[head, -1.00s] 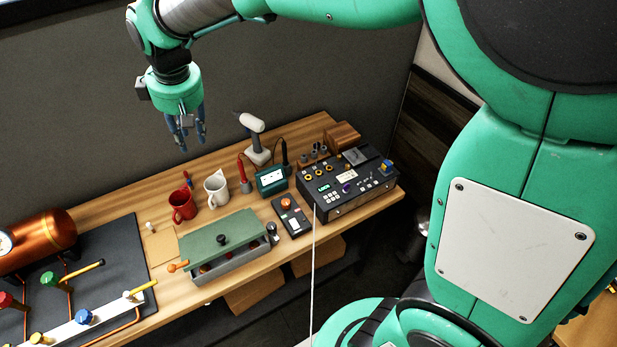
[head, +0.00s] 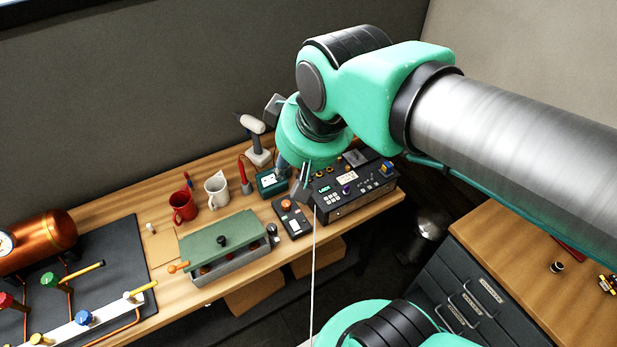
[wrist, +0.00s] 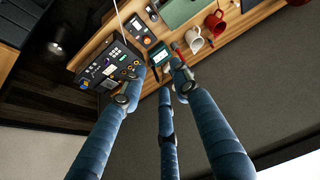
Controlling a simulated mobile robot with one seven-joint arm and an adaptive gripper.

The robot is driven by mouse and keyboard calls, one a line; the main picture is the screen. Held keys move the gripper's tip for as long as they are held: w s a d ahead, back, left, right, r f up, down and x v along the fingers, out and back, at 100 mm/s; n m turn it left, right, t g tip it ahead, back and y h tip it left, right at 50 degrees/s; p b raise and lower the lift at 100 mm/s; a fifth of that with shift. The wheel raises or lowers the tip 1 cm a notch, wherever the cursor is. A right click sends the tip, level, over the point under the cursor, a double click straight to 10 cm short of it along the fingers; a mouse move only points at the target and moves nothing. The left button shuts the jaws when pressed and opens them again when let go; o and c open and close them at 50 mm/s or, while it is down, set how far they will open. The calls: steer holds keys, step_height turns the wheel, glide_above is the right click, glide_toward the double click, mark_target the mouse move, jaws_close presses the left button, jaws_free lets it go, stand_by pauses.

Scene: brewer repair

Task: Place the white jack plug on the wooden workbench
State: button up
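The wooden workbench (head: 110,215) runs along the grey wall and also shows in the wrist view (wrist: 262,22). A white cord (head: 314,270) hangs from the front edge of the black control console (head: 350,190); its top end is too small to tell whether it is the white jack plug. A small white piece (head: 151,228) stands on the bench left of the mugs; I cannot tell what it is. My gripper (head: 295,180) is above the bench by the console's left end. In the wrist view my gripper (wrist: 152,82) has its blue fingers spread, with nothing seen held.
A green-lidded box (head: 215,236), a red mug (head: 182,206), a white mug (head: 216,189) and a small meter (head: 271,181) crowd the bench middle. A copper boiler (head: 40,238) is at left. A drawer cabinet (head: 470,285) stands at right. Bare wood shows left of the red mug.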

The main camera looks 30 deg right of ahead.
steer(key=shift+m, duration=0.6)
steer(key=s, duration=0.1)
steer(key=s+d+f, duration=0.1)
steer(key=s, duration=0.1)
steer(key=shift+s+d+f, duration=0.15)
steer(key=shift+s, duration=0.25)
steer(key=shift+f, duration=0.1)
step_height(320, 180, down, 9)
steer(key=b, duration=0.9)
steer(key=shift+r, duration=0.2)
